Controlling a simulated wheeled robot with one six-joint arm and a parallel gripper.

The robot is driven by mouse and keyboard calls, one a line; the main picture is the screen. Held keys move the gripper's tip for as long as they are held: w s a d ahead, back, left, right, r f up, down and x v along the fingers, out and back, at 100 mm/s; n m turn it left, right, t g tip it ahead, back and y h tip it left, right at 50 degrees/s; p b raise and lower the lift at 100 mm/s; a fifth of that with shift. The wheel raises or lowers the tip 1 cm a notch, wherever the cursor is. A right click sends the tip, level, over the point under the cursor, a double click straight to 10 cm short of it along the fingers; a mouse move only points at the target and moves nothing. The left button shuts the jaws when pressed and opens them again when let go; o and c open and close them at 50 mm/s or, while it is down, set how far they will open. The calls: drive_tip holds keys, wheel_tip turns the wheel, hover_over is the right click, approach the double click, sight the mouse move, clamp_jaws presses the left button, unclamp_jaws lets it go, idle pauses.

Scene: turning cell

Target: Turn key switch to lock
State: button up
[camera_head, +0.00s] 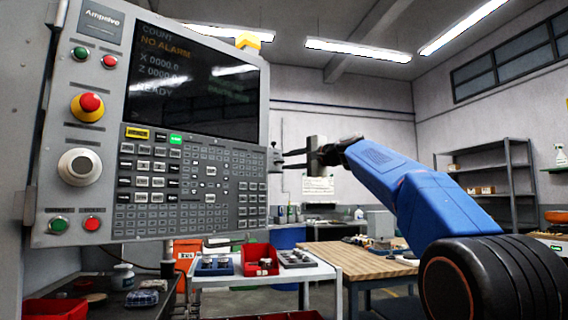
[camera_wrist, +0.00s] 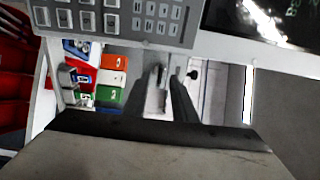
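The grey control panel (camera_head: 195,185) fills the left of the head view, with its screen, keypad, buttons and a large grey dial. A small dark piece (camera_head: 274,146) sticks out at its right edge; it may be the key switch, but it is too small to tell. My gripper (camera_head: 288,159) is just right of that edge, pointing left, with a gap between its fingers. In the wrist view, the two dark fingers (camera_wrist: 165,76) are apart with nothing visible between them. A small black knob (camera_wrist: 192,74) shows just right of the fingertips, perhaps the key. Its setting cannot be read.
The panel's lower edge (camera_wrist: 150,32) crosses the top of the wrist view. A white cart (camera_head: 265,272) with red and blue bins stands below, beside a wooden-topped bench (camera_head: 360,262). Shelving (camera_head: 490,170) stands at the back right.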

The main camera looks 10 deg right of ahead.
sight(283, 162)
drive_tip(key=shift+x, duration=1.55)
drive_tip(key=shift+c, duration=0.6)
clamp_jaws()
drive_tip(key=n, duration=0.4)
drive_tip(key=shift+n, duration=0.3)
drive_tip(key=n, duration=0.4)
drive_tip(key=shift+n, duration=0.3)
drive_tip(key=n, duration=0.4)
drive_tip(key=shift+f+n, duration=0.1)
drive_tip(key=shift+n, duration=2.3)
